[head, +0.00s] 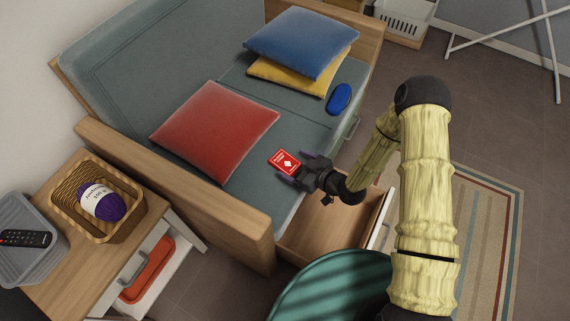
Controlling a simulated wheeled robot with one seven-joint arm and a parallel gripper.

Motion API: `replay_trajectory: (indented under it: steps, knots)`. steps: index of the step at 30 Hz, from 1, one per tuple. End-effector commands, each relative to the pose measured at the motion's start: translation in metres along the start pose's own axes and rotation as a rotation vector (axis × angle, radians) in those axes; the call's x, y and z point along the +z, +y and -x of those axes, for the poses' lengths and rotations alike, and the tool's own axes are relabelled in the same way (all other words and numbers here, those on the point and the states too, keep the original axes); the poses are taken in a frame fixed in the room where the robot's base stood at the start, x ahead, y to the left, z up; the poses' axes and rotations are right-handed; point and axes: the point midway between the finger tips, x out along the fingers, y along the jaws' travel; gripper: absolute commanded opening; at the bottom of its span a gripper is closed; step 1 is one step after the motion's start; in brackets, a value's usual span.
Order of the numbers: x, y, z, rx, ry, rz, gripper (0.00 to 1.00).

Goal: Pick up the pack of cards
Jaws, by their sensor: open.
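The pack of cards (284,161) is a small red box with a white diamond and white lettering. It lies flat on the grey-green sofa seat (262,198), near the front edge. My gripper (297,168) is dark and open. Its fingers are at the right side of the pack, and the wrist covers a little of the seat behind it. From this view I cannot tell whether the fingers touch the pack or hover above it.
A red cushion (215,131) lies left of the pack; blue (302,42) and yellow (300,80) cushions and a blue oval object (339,98) lie farther back. The wooden armrest (172,188) and an open drawer (330,232) are close. A side table holds a basket (68,207).

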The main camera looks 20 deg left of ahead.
Motion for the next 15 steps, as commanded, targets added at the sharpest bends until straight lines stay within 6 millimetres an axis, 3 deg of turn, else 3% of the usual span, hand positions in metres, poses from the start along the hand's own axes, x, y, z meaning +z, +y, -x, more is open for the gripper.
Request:
replay_trajectory:
  steps: [11, 15]
  knots:
    - [0.000, 0.000, -0.004, -0.001, 0.000, 0.000, 0.85]
    - [0.002, -0.001, -0.017, -0.001, 0.000, 0.000, 0.85]
